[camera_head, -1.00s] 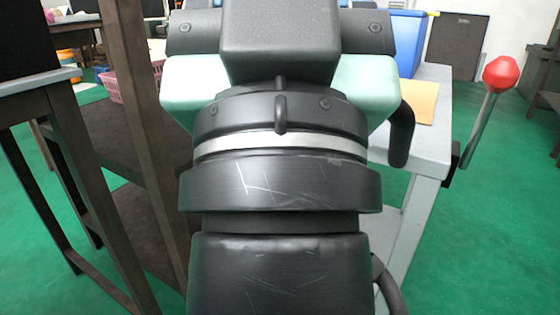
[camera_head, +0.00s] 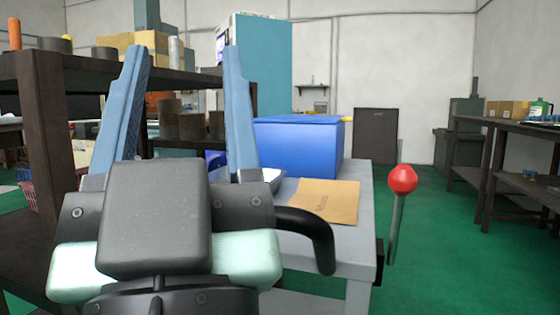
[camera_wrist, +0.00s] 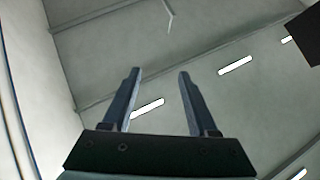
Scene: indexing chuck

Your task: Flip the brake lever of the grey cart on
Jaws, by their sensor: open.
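The grey cart (camera_head: 355,239) stands right of centre in the head view, partly hidden behind my arm. Its brake lever (camera_head: 396,228) is a metal rod with a red knob (camera_head: 402,179) on top, mounted on a dark block at the cart's right side. The rod stands nearly upright, tilted slightly to the right at the top. My gripper (camera_head: 187,65) is to the left of the lever, pointing up, with its two blue fingers wide apart and nothing between them. In the wrist view the open fingers (camera_wrist: 158,78) point at the ceiling.
On the cart are a blue box (camera_head: 305,148), a brown envelope (camera_head: 325,199) and a partly hidden white dish. A dark shelf (camera_head: 50,110) stands close on the left. Dark workbenches (camera_head: 510,130) stand at the right. Green floor (camera_head: 445,260) is open right of the lever.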

